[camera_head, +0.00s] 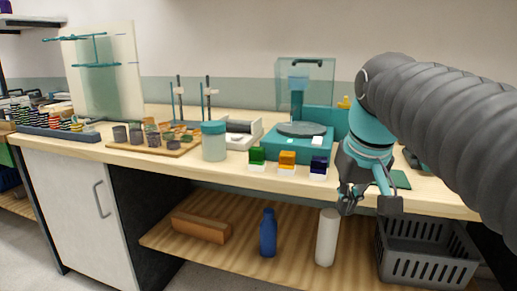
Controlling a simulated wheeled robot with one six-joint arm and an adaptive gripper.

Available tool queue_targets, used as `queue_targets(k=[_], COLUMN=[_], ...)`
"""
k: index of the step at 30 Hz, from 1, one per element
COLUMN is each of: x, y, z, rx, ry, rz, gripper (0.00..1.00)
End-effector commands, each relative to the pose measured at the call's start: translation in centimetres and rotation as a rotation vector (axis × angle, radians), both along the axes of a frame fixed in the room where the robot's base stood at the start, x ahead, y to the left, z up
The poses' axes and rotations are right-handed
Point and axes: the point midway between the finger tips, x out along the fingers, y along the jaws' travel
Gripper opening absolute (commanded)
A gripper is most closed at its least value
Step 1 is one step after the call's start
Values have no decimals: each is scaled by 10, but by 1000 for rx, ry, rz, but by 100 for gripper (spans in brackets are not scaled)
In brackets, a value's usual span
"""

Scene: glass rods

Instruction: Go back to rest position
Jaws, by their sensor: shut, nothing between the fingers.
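My gripper (362,205) is at the right in the head view, at the end of my dark grey and teal arm. It points downward in front of the bench's front edge. Its fingers are shut with nothing visible between them. The fingertips are small and dark in this view. Part of the bench top behind my arm is hidden.
The lower shelf holds a blue bottle (268,233), a white cylinder (327,238) and a grey crate (425,268).

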Motion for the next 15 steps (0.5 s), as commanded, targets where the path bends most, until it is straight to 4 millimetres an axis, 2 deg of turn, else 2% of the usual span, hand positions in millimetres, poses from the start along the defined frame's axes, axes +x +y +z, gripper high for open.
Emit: queue_targets(k=[1, 9, 12, 15], x=[-15, -76, -94, -107], y=[0, -1, -1, -1], z=[-16, -108, -138, -160], rx=[1, 11, 15, 19], ry=[-14, -98, -123, -140], rz=[-8, -55, -66, -76], gripper=[0, 0, 0, 0])
